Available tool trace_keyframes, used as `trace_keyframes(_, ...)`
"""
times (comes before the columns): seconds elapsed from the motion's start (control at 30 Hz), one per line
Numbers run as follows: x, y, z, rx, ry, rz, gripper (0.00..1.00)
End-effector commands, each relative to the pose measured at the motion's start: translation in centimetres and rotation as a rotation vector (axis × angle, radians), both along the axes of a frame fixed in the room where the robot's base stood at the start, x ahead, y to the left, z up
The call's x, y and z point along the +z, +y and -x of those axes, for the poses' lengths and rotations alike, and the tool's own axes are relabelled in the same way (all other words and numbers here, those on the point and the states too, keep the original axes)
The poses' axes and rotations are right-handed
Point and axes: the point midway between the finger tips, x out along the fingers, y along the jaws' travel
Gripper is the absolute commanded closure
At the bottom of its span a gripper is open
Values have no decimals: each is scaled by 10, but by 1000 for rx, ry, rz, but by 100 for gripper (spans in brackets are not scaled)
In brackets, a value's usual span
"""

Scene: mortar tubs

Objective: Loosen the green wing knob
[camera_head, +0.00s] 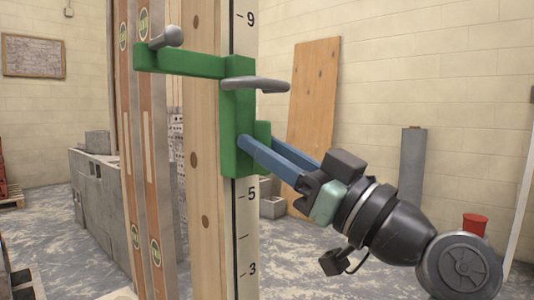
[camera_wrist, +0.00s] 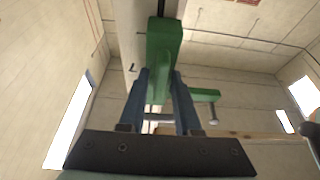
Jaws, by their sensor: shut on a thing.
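A green bracket (camera_head: 237,112) sits on the upright wooden post, with a green arm reaching left to a grey ball-ended peg (camera_head: 168,38). In the wrist view the green part (camera_wrist: 164,42) lies between the fingers (camera_wrist: 160,78). The exact contact is partly hidden. The grey handle is above and apart from my fingers.
The wooden post (camera_head: 204,150) carries a scale strip with numbers. Orange-brown rails (camera_head: 150,160) stand to its left and grey blocks (camera_head: 95,185) behind.

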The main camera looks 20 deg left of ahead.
Motion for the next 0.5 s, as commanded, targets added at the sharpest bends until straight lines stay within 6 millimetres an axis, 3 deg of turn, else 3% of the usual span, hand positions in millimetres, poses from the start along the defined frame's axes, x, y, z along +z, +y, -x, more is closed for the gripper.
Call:
trace_keyframes(0.23,1,0,0,-1,-1,-2,100)
trace_keyframes(0.27,1,0,0,-1,-1,-2,66)
trace_keyframes(0.4,1,0,0,-1,0,-2,41)
trace_keyframes(0.5,1,0,0,-1,0,-1,38)
